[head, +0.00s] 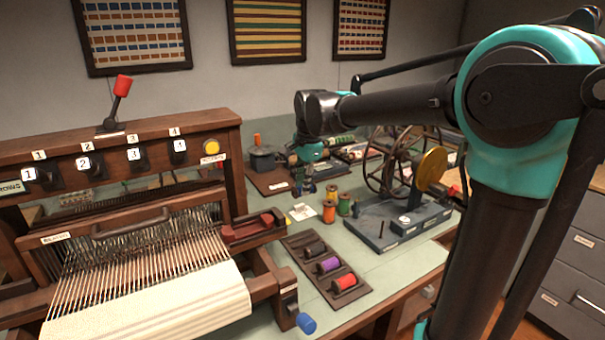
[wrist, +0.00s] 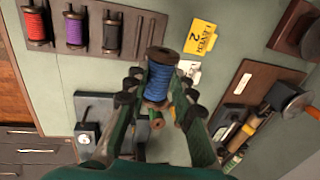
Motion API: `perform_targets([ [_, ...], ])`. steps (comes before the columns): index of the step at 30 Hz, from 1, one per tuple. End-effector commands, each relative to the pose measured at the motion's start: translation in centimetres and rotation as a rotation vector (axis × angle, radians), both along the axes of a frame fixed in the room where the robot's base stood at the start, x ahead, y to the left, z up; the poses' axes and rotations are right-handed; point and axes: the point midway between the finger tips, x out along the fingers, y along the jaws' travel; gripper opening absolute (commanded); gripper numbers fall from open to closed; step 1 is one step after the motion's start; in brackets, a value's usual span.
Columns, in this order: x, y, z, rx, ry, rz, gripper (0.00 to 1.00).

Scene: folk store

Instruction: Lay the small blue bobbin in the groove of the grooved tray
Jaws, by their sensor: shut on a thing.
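In the head view my gripper (head: 304,187) hangs over the bench behind the tray, and the bobbin is hard to make out there. The dark grooved tray (head: 290,241) lies on the bench, and it shows at the upper left of the wrist view (wrist: 128,47). A black bobbin (head: 315,248), a purple bobbin (head: 329,265) and a red bobbin (head: 345,283) lie in it. The groove at its far end, beside the black bobbin, is empty.
Orange spools (head: 329,211) and a green spool (head: 344,205) stand right of my gripper. A winder with a spoked wheel (head: 390,165) is farther right. A loom (head: 130,230) fills the left. A yellow-marked card (wrist: 200,38) lies near the tray.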

Motion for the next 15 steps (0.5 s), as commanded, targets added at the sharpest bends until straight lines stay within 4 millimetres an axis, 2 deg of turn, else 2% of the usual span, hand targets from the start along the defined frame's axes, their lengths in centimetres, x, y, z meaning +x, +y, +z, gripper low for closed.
perform_targets([
  [9,0.0,0.0,-6.2,0.0,0.0,0.0,0.0],
  [15,0.0,0.0,-8.4,0.0,0.0,0.0,0.0],
])
